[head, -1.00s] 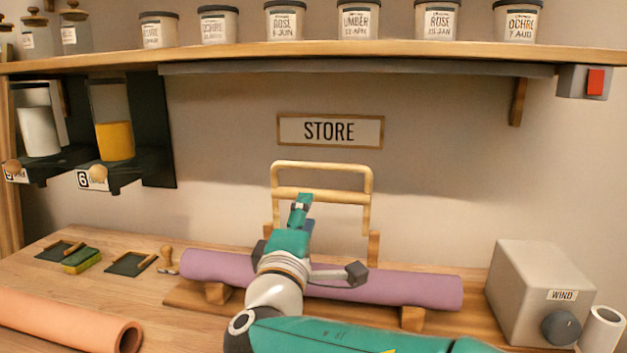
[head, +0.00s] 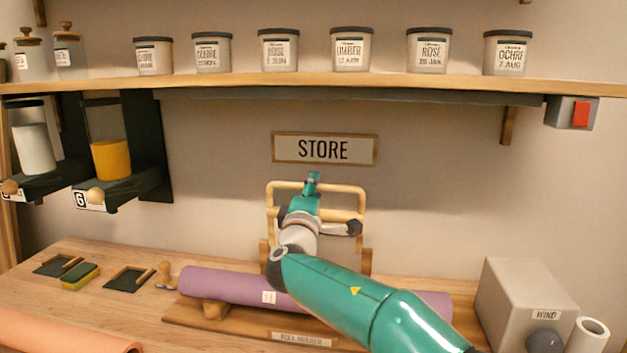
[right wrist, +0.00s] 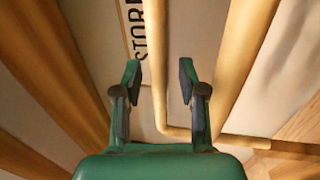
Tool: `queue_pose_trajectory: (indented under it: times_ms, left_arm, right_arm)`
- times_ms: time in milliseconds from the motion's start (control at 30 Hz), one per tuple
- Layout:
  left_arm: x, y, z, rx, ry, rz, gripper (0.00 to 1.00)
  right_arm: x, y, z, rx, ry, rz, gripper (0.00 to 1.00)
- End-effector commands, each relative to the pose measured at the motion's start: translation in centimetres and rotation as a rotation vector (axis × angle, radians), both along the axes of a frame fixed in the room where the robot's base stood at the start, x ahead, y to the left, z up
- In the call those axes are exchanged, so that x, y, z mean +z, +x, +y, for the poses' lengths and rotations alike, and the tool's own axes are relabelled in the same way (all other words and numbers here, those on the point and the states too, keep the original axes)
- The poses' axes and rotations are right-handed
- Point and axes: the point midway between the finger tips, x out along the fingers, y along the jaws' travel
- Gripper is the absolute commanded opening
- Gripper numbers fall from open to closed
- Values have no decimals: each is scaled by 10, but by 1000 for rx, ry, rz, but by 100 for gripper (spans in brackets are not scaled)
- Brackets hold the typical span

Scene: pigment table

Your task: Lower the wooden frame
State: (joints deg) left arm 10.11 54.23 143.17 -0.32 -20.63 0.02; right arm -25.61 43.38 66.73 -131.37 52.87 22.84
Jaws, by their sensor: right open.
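The wooden frame (head: 347,188) stands upright against the back wall, behind the purple roll (head: 225,286). It has a rounded top rail and a crossbar below. My right gripper (head: 312,180) is at the middle of the top rail and hides part of it. In the right wrist view, the right gripper (right wrist: 160,75) is open. The top rail of the frame (right wrist: 152,95) shows in the gap between its fingers, and I cannot see contact. The crossbar lies outside the fingers, to the right. My left gripper is not in view.
A shelf (head: 230,85) with several jars runs above. A grey WIND box (head: 520,300) and a white tube (head: 588,338) stand right. An orange roll (head: 60,335) lies front left. Pigment dispensers (head: 110,160) hang left.

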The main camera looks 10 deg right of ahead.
Motion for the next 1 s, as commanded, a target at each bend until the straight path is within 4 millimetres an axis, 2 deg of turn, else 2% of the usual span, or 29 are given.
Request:
queue_pose_trajectory:
  times_ms: [133, 400, 433, 667, 1000]
  left_arm:
    - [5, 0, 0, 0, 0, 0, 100]
    - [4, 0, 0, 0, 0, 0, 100]
    - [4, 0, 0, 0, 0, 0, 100]
    - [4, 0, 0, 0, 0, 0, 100]
    - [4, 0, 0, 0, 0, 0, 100]
  right_arm:
    - [2, 8, -3, 0, 0, 1, 41]
    - [1, 9, -3, 0, 0, 1, 41]
    - [1, 9, -3, 0, 0, 1, 40]
    - [1, 9, -3, 0, 0, 1, 1]
    - [-1, 9, -1, -1, 1, 3, 0]
